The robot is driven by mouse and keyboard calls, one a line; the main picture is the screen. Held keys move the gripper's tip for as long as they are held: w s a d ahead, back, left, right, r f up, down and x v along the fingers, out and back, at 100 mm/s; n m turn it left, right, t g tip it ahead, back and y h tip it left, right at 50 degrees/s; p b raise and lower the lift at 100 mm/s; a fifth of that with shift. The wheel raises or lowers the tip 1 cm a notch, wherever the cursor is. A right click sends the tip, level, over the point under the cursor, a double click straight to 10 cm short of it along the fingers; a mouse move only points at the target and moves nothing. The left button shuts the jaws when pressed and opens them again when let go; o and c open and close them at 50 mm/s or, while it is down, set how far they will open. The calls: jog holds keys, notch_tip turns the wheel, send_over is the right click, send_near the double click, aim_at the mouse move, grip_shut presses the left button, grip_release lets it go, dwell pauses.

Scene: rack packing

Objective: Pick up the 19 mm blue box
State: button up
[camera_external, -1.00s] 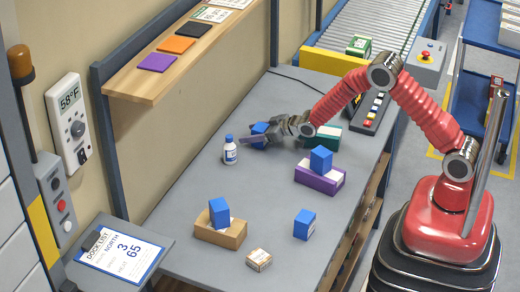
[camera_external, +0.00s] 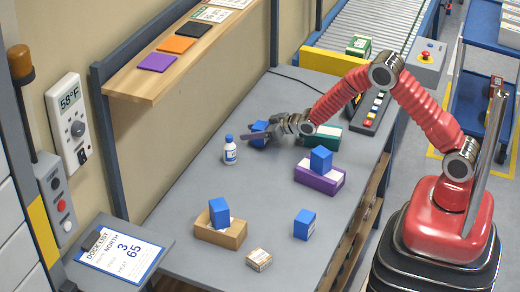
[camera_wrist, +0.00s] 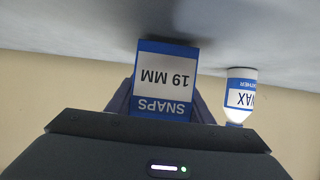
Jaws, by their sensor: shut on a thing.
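The blue box (camera_wrist: 165,80) shows in the wrist view with a white label reading "SNAPS 19 MM", upside down in that view. It sits between the fingers of my gripper (camera_wrist: 163,108), which is shut on it. In the external view the blue box (camera_external: 259,134) is at the far part of the grey table, partly hidden by my gripper (camera_external: 262,134). Whether it touches the table is hard to tell.
A blue-capped white bottle (camera_external: 230,150) stands close beside the held box; it also shows in the wrist view (camera_wrist: 240,88). Other blue boxes stand in a tan tray (camera_external: 232,240), in a purple tray (camera_external: 318,184) and on the table (camera_external: 304,224). A green tray (camera_external: 328,136) lies behind.

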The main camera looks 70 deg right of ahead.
notch_tip(320, 180, up, 9)
jog(key=shift+r, duration=0.2)
dwell(0.6)
